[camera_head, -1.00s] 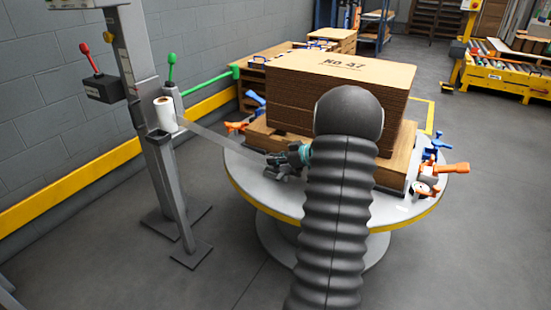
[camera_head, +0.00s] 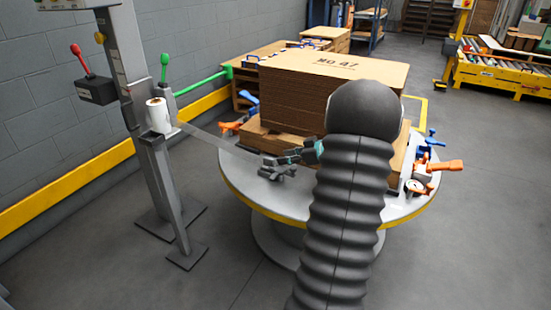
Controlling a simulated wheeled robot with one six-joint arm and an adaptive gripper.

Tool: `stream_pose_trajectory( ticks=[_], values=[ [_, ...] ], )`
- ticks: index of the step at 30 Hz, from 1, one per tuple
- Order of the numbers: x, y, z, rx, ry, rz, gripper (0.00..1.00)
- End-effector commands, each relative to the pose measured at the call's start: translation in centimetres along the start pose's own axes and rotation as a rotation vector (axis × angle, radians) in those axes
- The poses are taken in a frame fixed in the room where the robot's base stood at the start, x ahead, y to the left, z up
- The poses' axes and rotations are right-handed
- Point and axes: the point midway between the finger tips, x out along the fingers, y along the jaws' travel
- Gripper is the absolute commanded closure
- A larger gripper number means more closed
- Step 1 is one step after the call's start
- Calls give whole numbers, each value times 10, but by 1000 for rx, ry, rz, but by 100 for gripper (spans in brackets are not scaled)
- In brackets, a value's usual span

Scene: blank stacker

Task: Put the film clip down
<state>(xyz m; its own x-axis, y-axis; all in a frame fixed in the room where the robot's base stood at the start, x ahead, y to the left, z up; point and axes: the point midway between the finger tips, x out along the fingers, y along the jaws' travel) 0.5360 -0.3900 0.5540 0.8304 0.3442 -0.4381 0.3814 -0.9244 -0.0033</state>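The film clip (camera_head: 277,172) is a small dark grey piece at the left front of the round turntable (camera_head: 246,178), close to its top or on it. A strip of clear film (camera_head: 218,141) runs from the white film roll (camera_head: 158,115) on the grey post down to the clip. My gripper (camera_head: 290,158), dark with teal parts, is right beside the clip on its right side. Its fingers are too small and dark to tell whether they still touch the clip. My dark ribbed arm hides part of the turntable.
A stack of cardboard blanks (camera_head: 320,100) stands on a wooden board at the turntable's middle. Orange and blue clamps (camera_head: 445,167) stand at the right rim. The grey post (camera_head: 165,185) with levers stands at left. The floor in front is clear.

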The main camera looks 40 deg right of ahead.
Motion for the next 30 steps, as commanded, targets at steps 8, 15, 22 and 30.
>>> stream_pose_trajectory(
  ticks=[8,15,22,30],
  values=[
    [-42,0,-2,-1,2,1,61],
    [-49,0,-4,-4,3,3,61],
    [-27,-1,-64,-98,17,156,61],
    [-14,-40,-180,-187,22,524,61]
  ],
)
